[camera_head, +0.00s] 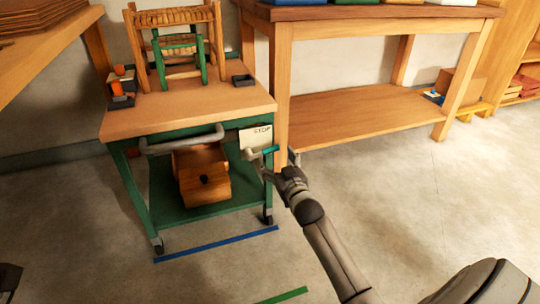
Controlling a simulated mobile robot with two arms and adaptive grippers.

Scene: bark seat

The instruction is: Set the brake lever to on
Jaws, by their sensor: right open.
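A small teal lever (267,151) sticks out at the right side of a green cart (125,178), just below a white plate marked STOP (255,137). I take it to be the brake lever. Its pivot and exact setting are too small to read. My right gripper (272,162) reaches in from the lower right and is open, with its fingers spread on either side of the lever. I cannot tell whether a finger touches it.
The cart's wooden top (190,104) carries small chairs (180,45), and a wooden box (203,185) sits on its lower shelf. A wooden workbench (345,120) stands close to the right. Blue tape (217,244) and green tape (283,296) mark the open floor in front.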

